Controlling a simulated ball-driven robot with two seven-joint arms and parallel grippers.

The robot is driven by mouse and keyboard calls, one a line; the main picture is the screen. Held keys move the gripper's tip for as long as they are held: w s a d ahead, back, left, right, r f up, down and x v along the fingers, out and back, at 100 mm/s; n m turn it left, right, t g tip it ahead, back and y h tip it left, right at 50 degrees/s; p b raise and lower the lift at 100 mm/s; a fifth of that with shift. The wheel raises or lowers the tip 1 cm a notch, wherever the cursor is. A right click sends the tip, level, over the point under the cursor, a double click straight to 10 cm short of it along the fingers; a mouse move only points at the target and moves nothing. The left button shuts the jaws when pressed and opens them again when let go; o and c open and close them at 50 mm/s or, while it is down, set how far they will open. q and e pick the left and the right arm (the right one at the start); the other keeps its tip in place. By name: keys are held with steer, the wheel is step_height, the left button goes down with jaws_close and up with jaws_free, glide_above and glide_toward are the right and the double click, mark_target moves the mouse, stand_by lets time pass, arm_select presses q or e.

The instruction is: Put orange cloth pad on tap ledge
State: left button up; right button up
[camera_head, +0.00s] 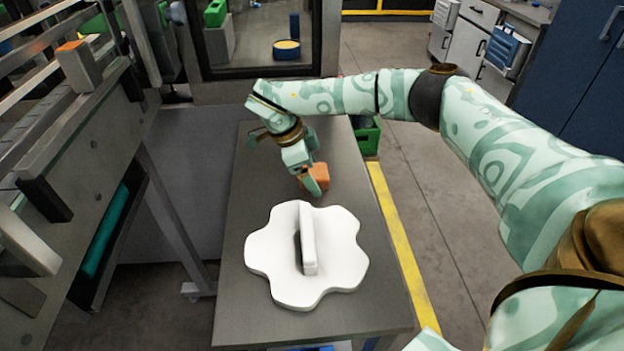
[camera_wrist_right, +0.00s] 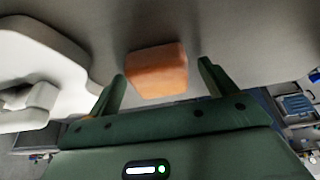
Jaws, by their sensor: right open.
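The orange cloth pad (camera_head: 321,178) is a small block on the grey table, beyond the white lobed piece. In the right wrist view the pad (camera_wrist_right: 157,72) lies between and just ahead of the two green fingertips, with gaps at both sides. My right gripper (camera_head: 312,184) reaches down at the pad and is open; it partly hides the pad in the head view. The fingers also show in the wrist view (camera_wrist_right: 163,80). I cannot pick out the tap ledge with certainty. My left gripper is not in view.
The white lobed piece with an upright bar (camera_head: 345,258) takes up the near part of the grey table (camera_head: 245,190). A metal machine frame (camera_head: 75,160) stands at left. A green crate (camera_head: 368,138) stands beyond the table's right edge. Bare table lies left of the pad.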

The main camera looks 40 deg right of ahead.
steer(key=shift+s, duration=0.1)
steer(key=shift+c, duration=1.4)
steer(key=c, duration=0.9)
